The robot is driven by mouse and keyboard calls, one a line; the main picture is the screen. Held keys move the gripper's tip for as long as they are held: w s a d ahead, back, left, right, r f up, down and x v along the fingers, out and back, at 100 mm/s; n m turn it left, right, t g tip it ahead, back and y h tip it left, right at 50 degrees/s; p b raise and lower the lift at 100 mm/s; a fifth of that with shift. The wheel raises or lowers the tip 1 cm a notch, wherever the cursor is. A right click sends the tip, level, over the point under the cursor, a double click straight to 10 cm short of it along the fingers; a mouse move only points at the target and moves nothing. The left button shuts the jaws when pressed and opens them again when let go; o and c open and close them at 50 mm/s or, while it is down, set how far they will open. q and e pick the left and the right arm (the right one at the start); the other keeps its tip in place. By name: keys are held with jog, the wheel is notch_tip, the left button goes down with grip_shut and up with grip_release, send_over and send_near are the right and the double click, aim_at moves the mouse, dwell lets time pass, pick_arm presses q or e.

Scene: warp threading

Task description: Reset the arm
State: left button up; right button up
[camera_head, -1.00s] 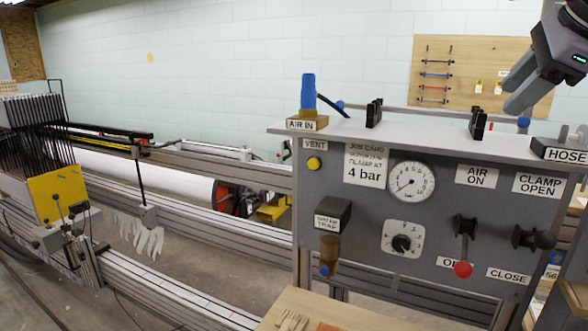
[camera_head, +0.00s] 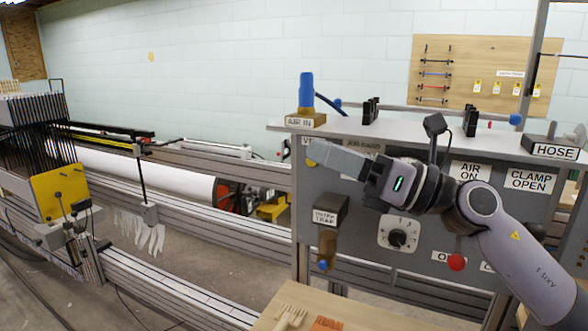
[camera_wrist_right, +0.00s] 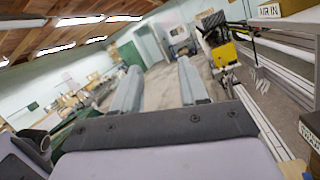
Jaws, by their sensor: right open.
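My right arm reaches in from the lower right in the head view. My right gripper (camera_head: 338,160) is in front of the upper part of the grey control panel (camera_head: 358,262), with its fingers pointing left. The right wrist view shows the two grey fingers of the right gripper (camera_wrist_right: 158,88) apart, with nothing between them. The gripper and wrist hide the pressure gauge and most of the job card. My left gripper is in neither view.
The panel carries a blue AIR IN fitting (camera_head: 306,90), a dial (camera_head: 398,233), a red lever knob (camera_head: 456,262) and a water trap (camera_head: 330,210). A wooden table (camera_head: 350,308) is below. The loom with a yellow plate (camera_head: 60,193) stands at left.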

jog(key=s+d+f+n+t+h, duration=0.1)
jog(key=d+f+n+t+h, duration=0.2)
jog(key=d+f+n+h, duration=0.65)
jog(key=s+d+f+n+t+h, duration=0.1)
jog(key=f+n+t+h, duration=0.45)
jog(key=n, duration=0.85)
jog(key=s+d+f+n+t+h, duration=0.1)
jog(key=d+f+n+h, duration=0.4)
jog(key=f+n, duration=0.5)
jog(key=s+d+f+m+g, duration=0.1)
jog(key=s+f+m+g, duration=0.2)
jog(key=s+f+g, duration=0.75)
jog(key=s+d+f+m+g, duration=0.25)
jog(key=s+f, duration=0.55)
jog(key=s, duration=0.7)
jog(key=w+a+f+t+y, duration=0.2)
jog(key=w+a+f+t, duration=0.2)
jog(key=f, duration=0.5)
jog(key=shift+w+t+y, duration=0.3)
jog(key=shift+w+t, duration=0.65)
jog(key=shift+t, duration=0.3)
